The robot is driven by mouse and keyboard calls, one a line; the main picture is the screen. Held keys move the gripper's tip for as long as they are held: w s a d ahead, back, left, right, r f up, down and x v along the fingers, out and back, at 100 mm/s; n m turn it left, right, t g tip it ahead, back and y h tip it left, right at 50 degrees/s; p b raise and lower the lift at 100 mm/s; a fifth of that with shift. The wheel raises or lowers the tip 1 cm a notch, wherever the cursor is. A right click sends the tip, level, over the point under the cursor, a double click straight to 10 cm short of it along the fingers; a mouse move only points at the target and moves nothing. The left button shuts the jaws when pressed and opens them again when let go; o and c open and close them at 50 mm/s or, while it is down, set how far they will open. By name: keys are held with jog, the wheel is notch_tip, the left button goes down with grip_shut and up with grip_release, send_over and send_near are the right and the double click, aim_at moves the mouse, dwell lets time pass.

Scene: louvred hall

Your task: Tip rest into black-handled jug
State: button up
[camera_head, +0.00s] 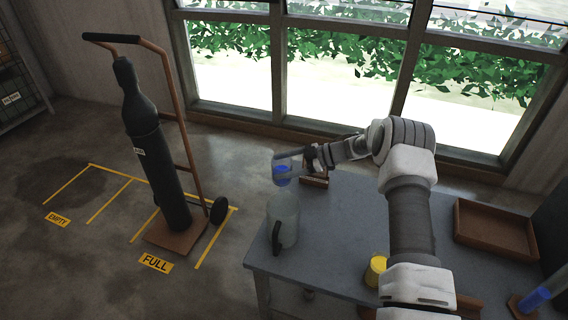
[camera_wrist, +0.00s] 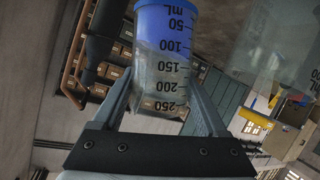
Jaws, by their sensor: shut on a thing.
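A clear beaker (camera_head: 283,160) with blue liquid in its bottom is held in the air above the left part of the table. It looks roughly upright. In the wrist view the beaker (camera_wrist: 160,65) shows black mL marks, with the blue reaching about the 100 mark. My gripper (camera_wrist: 160,82) is shut on it, one finger on each side. The black-handled jug (camera_head: 288,212) is clear and stands on the table just below the beaker, its handle toward the front left. Its clear wall (camera_wrist: 275,45) fills the upper right of the wrist view. I cannot tell its contents.
A small wooden stand (camera_head: 314,181) is behind the jug. A yellow cup (camera_head: 376,270) stands beside my arm. A wooden tray (camera_head: 490,253) and a blue-filled cylinder (camera_head: 536,298) are at right. A gas cylinder trolley (camera_head: 160,150) stands left of the table (camera_head: 335,235).

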jog(key=shift+s+f+n+t+b, duration=0.15)
jog(key=shift+s+n+t+b, duration=0.15)
jog(key=shift+n+t+b, duration=0.55)
jog(key=shift+s+r+n+t+y, duration=0.2)
jog(key=shift+s+n+t+y, duration=0.15)
jog(key=shift+s+n, duration=0.5)
jog(key=s+n+b, duration=0.1)
jog(key=s+r+n+t+b, duration=0.1)
jog(key=n+b, duration=0.1)
jog(key=shift+s+a+y+b, duration=0.1)
jog(key=shift+s+y+b, duration=0.15)
jog(key=shift+s+b, duration=0.05)
jog(key=shift+f, duration=0.1)
jog(key=shift+s+r+n+t+b, duration=0.25)
jog(key=shift+n+t+b, duration=0.35)
jog(key=shift+b, duration=1)
